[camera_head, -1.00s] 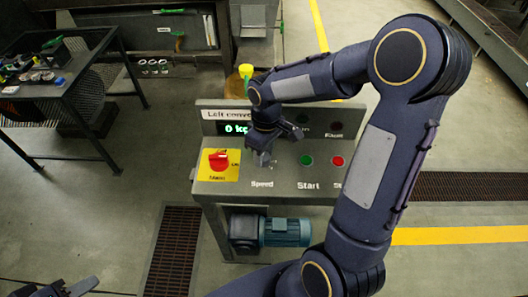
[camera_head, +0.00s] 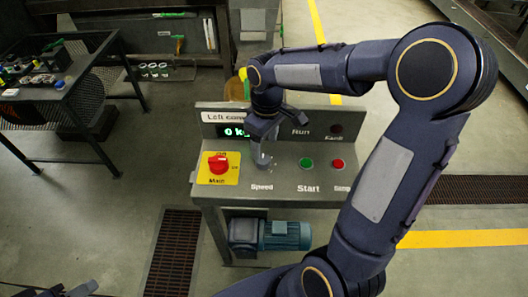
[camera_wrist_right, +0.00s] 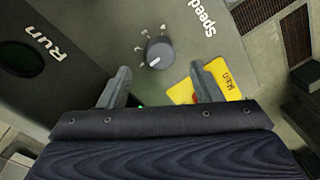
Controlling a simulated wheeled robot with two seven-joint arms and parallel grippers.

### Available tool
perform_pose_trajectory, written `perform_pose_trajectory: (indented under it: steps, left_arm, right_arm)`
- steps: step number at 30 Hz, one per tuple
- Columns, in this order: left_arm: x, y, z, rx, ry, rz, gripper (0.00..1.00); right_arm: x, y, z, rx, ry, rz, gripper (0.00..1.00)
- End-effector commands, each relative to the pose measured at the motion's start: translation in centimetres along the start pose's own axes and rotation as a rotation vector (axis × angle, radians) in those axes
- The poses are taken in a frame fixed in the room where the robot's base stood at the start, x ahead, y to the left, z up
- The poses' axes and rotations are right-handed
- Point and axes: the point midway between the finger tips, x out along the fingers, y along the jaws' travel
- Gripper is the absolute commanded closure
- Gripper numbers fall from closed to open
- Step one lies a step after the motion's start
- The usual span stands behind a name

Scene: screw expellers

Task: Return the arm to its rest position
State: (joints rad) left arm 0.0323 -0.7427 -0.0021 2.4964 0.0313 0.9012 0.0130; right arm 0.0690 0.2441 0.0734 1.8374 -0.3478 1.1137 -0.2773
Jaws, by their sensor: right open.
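My right arm reaches in from the lower right over a grey control panel labelled "Left conv..." (camera_head: 320,185). My right gripper (camera_head: 262,158) is above the panel's "Speed" label and in front of the green display (camera_head: 232,131). In the right wrist view the gripper (camera_wrist_right: 160,88) is open, with nothing between its fingers. The dark speed knob (camera_wrist_right: 160,53) stands beyond the fingertips, apart from them.
The panel carries a red main switch on a yellow plate (camera_head: 218,167), a green start button (camera_head: 306,163) and a red stop button (camera_head: 338,164). A blue motor (camera_head: 285,234) sits below. A table with small parts (camera_head: 60,85) stands at left. Open floor lies between.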

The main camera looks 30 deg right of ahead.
Motion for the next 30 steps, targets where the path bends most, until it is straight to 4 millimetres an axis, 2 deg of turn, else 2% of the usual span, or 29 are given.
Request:
perform_pose_trajectory:
  steps: [3, 7, 23, 26, 30]
  left_arm:
    - [0.1, -0.1, 0.1, 0.0, 0.0, 0.0, 0.64]
    - [0.2, -0.1, 0.1, 0.0, 0.0, 0.0, 0.64]
    - [0.1, -0.1, 0.1, 0.0, 0.0, 0.0, 0.64]
    - [0.1, -0.1, 0.1, 0.0, 0.0, 0.0, 0.64]
    - [0.1, -0.1, 0.1, 0.0, 0.0, 0.0, 0.64]
  right_arm:
    - [-1.6, 0.0, -0.1, -0.001, 0.003, 0.001, 0.42]
    - [-2.5, 0.0, -0.1, -0.002, 0.002, 0.0, 0.42]
    - [-2.6, -0.1, 0.0, 0.001, 0.002, -0.001, 0.42]
    - [-3.2, -0.4, 0.8, 0.023, 0.026, -0.002, 0.42]
    - [-4.9, -2.3, 3.8, 0.119, 0.125, -0.017, 0.42]
